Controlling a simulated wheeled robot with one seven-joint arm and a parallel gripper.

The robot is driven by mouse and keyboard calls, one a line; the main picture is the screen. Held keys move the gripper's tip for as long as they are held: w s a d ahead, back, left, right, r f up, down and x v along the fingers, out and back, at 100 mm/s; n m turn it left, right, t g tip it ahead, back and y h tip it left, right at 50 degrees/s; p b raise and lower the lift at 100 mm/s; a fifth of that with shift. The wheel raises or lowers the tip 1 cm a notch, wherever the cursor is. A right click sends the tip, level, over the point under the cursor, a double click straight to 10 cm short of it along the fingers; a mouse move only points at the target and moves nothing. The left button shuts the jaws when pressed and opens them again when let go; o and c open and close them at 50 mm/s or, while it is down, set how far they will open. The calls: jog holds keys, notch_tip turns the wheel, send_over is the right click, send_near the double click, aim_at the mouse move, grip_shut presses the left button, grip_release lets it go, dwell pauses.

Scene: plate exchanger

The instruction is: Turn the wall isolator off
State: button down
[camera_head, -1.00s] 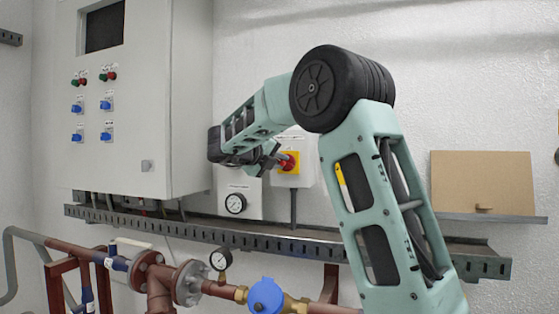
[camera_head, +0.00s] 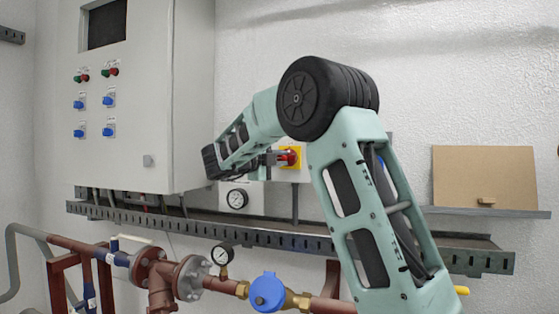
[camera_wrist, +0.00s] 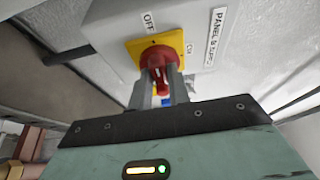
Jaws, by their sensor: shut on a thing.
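The wall isolator is a grey box with a red rotary knob (camera_head: 289,157) on a yellow plate (camera_head: 297,152). In the wrist view the red knob (camera_wrist: 159,62) sits on the yellow plate (camera_wrist: 138,50), with an "OFF" label (camera_wrist: 147,22) at upper left and an "ON" label (camera_wrist: 189,48) to the right. My gripper (camera_wrist: 162,88) is shut on the knob's grip, one grey finger on each side. In the head view my gripper (camera_head: 277,158) reaches the knob from the left, and my forearm hides part of the box.
A large control cabinet (camera_head: 140,110) stands left of the isolator. A pressure gauge (camera_head: 237,198) is below left. A cable tray (camera_head: 170,222) runs underneath, above brown pipes and a blue meter (camera_head: 267,291). A shelf with a brown board (camera_head: 484,176) is at right.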

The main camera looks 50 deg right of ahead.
dwell(0.4)
jog(key=c, duration=1.3)
grip_release()
jog(key=shift+a, duration=0.15)
jog(key=a+b, duration=0.4)
jog(key=a, duration=1.3)
jog(key=shift+a+f, duration=0.1)
